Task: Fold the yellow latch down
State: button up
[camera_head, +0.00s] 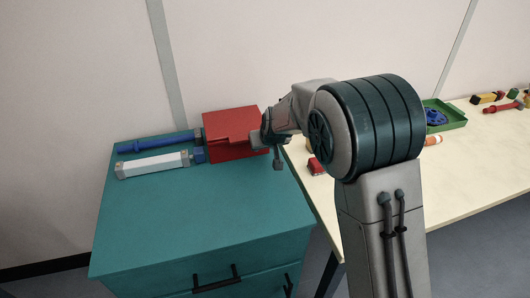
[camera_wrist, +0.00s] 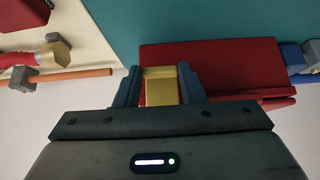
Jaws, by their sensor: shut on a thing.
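The yellow latch (camera_wrist: 160,87) shows in the wrist view at the side of a red box (camera_wrist: 215,60). My gripper (camera_wrist: 160,78) has one finger on each side of the latch and is shut on it. In the head view the red box (camera_head: 228,132) sits at the back right of a teal cabinet top (camera_head: 200,215). My gripper (camera_head: 266,140) is at the box's right side there. My arm and gripper hide the latch in the head view.
A blue rod (camera_head: 155,144) and a white bar (camera_head: 152,165) lie left of the box. The cabinet's front top is clear. A pale table (camera_head: 450,165) on the right holds a green tray (camera_head: 445,117), a red piece (camera_head: 316,167) and several small parts.

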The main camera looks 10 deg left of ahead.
dwell(0.4)
jog(key=o, duration=1)
jog(key=v, duration=1.3)
jog(key=shift+s+r, duration=0.3)
jog(key=shift+d, duration=0.2)
jog(key=s+d+r+m+g+h+p, duration=0.1)
jog(key=s+d+r+m+p, duration=0.1)
jog(key=s+d, duration=0.45)
jog(key=s+d+r+m+h+p, duration=0.1)
jog(key=s+d+r+p, duration=0.15)
jog(key=d, duration=0.75)
jog(key=s+d+m+g+p, duration=0.1)
jog(key=s+d, duration=0.4)
jog(key=s, duration=0.2)
jog(key=s+d+f+m+g+h, duration=0.1)
jog(key=s+d+m, duration=0.1)
jog(key=s+d, duration=0.3)
jog(key=s, duration=0.3)
jog(key=shift+d+f+h+p, duration=0.2)
jog(key=shift+h+p, duration=0.1)
jog(key=shift+p, duration=0.1)
